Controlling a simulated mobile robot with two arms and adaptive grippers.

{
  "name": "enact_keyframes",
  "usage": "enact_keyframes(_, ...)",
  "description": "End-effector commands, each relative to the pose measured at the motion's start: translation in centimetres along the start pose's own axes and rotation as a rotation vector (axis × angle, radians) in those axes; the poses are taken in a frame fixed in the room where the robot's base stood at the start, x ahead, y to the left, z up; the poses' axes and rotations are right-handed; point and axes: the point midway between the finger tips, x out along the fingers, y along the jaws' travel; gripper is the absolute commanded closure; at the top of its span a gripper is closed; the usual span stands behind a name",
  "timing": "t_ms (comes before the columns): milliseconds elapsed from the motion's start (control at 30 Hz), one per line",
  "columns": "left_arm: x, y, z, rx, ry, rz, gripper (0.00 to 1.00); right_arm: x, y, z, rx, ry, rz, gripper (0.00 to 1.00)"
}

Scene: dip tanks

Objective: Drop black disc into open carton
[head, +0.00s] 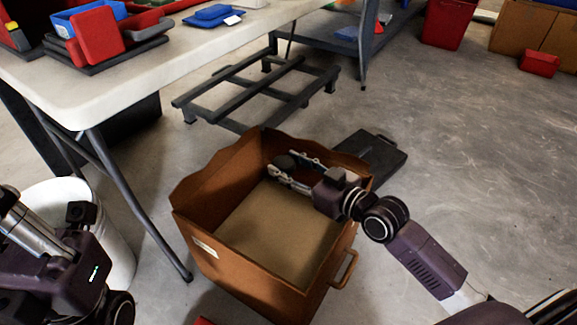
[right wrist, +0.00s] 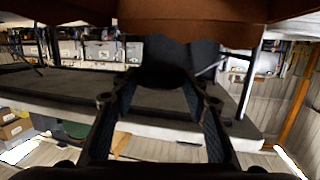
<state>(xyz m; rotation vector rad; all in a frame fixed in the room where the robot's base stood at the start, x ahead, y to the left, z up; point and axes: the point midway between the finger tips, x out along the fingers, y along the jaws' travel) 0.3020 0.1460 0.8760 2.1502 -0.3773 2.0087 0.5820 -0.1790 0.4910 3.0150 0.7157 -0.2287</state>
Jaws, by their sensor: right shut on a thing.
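The open carton (head: 190,190) is a brown box with a wavy upper rim and a pale floor, standing on the concrete below the table. My right gripper (head: 283,166) reaches in over its right wall and is shut on the black disc (head: 285,160). The disc is inside the carton's outline, near the back wall; its height above the floor is hard to tell. In the right wrist view the dark disc (right wrist: 178,60) sits between the two fingers (right wrist: 163,90). My left arm shows at the lower left, but its fingers are not visible.
A white table (head: 150,70) with red and blue bins stands at the upper left. A dark metal frame (head: 250,97) lies behind the carton, and a black flat platform (head: 385,158) lies to its right. A white bucket (head: 110,235) stands left. Open floor is at the right.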

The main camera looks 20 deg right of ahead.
Motion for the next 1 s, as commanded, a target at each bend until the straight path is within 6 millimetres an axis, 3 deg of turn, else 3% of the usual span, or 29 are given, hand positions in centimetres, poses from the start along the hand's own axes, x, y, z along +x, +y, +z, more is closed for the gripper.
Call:
enact_keyframes(367, 0.27, 0.06, -0.08, 0.002, 0.013, 0.005, 1.00, 0.03, 0.01, 0.24, 0.000, 0.001, 0.000, 0.83)
enact_keyframes(400, 0.27, 0.06, -0.08, 0.002, 0.013, 0.005, 1.00, 0.03, 0.01, 0.24, 0.000, 0.001, 0.000, 0.57)
enact_keyframes(600, 0.25, 0.07, -0.08, 0.002, 0.013, 0.005, 1.00, 0.04, 0.00, 0.25, 0.000, 0.001, 0.000, 0.38)
enact_keyframes(1000, 0.24, 0.03, -0.08, 0.002, 0.012, 0.004, 1.00, -0.83, 0.06, 0.39, -0.002, -0.001, 0.001, 0.38)
